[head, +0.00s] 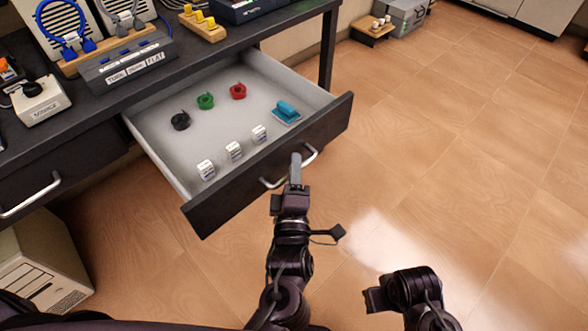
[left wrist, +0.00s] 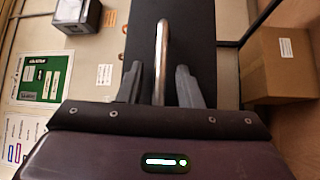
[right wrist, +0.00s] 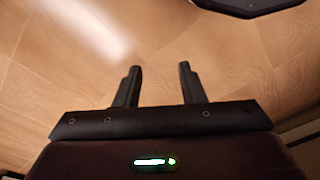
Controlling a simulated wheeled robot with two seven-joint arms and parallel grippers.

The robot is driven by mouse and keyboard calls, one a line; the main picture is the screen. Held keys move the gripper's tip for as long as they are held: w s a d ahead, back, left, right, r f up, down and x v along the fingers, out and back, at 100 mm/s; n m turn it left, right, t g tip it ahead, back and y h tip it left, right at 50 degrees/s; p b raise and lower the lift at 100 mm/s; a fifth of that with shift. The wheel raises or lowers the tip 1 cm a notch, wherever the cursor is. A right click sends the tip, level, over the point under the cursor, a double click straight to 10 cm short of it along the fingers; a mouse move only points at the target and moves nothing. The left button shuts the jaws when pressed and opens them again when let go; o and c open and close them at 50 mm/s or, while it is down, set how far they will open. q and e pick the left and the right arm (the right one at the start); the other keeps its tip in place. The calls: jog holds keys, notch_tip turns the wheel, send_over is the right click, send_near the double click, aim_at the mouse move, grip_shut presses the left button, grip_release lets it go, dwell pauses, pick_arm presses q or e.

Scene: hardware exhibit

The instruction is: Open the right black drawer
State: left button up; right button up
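The right black drawer (head: 232,198) is pulled well out from under the dark desk, and its light grey inside shows in the head view. Its silver bar handle (head: 311,152) is on the front face. My left gripper (head: 296,167) is at the middle of the handle and hides part of it. In the left wrist view the handle (left wrist: 161,45) runs between the two fingers of my left gripper (left wrist: 160,80), with gaps on both sides, so it is open around the bar. My right gripper (right wrist: 159,85) is open and empty above the floor; it shows low in the head view (head: 372,299).
The drawer holds tape rolls (head: 206,101), small white boxes (head: 234,151) and a teal item (head: 286,112). The left drawer's handle (head: 30,197) is at left, above a beige computer case (head: 40,265).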

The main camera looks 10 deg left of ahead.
pick_arm(q)
jog(key=s+f, duration=0.1)
jog(key=s, duration=0.6)
jog(key=shift+s+d, duration=0.35)
jog(key=shift+d, duration=0.1)
pick_arm(e)
jog(key=shift+f, duration=0.4)
jog(key=shift+w+r, duration=0.1)
